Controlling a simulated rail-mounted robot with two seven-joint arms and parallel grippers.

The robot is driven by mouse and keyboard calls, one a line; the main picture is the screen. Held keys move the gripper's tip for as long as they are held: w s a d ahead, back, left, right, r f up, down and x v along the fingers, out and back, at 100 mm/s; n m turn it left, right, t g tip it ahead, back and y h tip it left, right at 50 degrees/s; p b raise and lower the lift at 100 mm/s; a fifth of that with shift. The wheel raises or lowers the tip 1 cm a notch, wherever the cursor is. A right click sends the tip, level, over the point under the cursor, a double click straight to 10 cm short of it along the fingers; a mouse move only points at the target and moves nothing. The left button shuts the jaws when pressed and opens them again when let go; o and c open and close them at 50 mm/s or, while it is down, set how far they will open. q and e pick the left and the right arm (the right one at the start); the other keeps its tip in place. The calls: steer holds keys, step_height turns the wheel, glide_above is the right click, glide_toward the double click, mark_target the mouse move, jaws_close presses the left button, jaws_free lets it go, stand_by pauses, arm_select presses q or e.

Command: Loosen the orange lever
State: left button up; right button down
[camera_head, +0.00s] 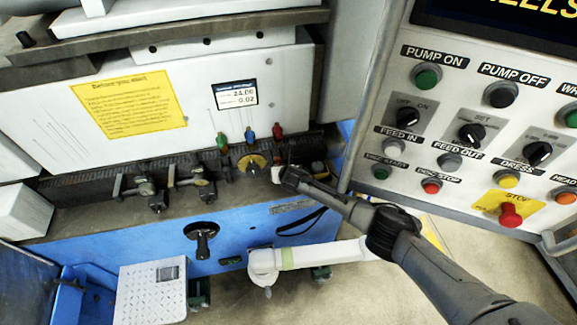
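No clearly orange lever stands out. On the grinder's front, a green-tipped lever (221,140), a blue-tipped lever (250,134) and a red-tipped lever (277,131) stand upright in a row; the red one is the nearest in colour to orange. My dark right arm comes in from the lower right. Its end, with the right gripper (282,176), is just below the red-tipped lever, at the front ledge. The fingers are small and dark there, so I cannot tell whether they are open or touch anything. My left gripper is not in view.
A black handwheel (202,235) is on the blue front. The control panel (400,205) stands on the right. A white tube-like part (325,255) lies below my arm.

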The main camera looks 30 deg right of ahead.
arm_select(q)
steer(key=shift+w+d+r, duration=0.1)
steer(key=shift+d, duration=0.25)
arm_select(e)
steer(key=shift+s+f, duration=0.1)
steer(key=shift+f, duration=0.05)
steer(key=c, duration=1.5)
jaws_free()
steer(key=shift+c, duration=0.2)
steer(key=o, duration=0.4)
steer(key=shift+s+a, duration=0.1)
steer(key=shift+s, duration=0.05)
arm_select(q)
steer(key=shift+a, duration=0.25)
arm_select(e)
steer(key=shift+o, duration=0.2)
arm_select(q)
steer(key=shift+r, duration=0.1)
arm_select(e)
steer(key=shift+s+r+p, duration=0.4)
steer(key=shift+r+p, duration=0.15)
steer(key=shift+r, duration=0.1)
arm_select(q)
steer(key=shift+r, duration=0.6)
arm_select(e)
steer(key=s, duration=1.3)
steer(key=shift+s+a+r, duration=0.15)
steer(key=shift+a+r, duration=0.1)
steer(key=shift+r, duration=0.15)
